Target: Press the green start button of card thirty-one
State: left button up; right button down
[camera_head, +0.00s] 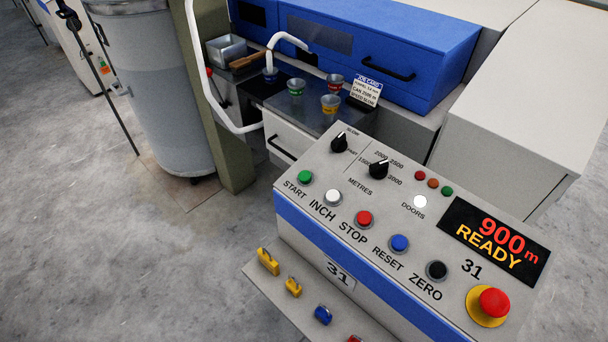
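The control panel of card thirty-one (310,213) stands at the lower right, marked 31. Its round green start button (305,177) is at the left end of the button row, above the label START. To its right are the white INCH button (332,197), red STOP button (364,218), blue RESET button (399,243) and black ZERO button (436,270). The display (495,242) reads 900 m and READY. Nothing covers the green button. Neither of my grippers is in view.
A red emergency knob (494,302) on a yellow base is at the panel's right. Two black dials (378,169) sit behind the buttons. A low shelf (300,310) with coloured clips juts out in front. A grey can (150,100) stands left; the floor is clear.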

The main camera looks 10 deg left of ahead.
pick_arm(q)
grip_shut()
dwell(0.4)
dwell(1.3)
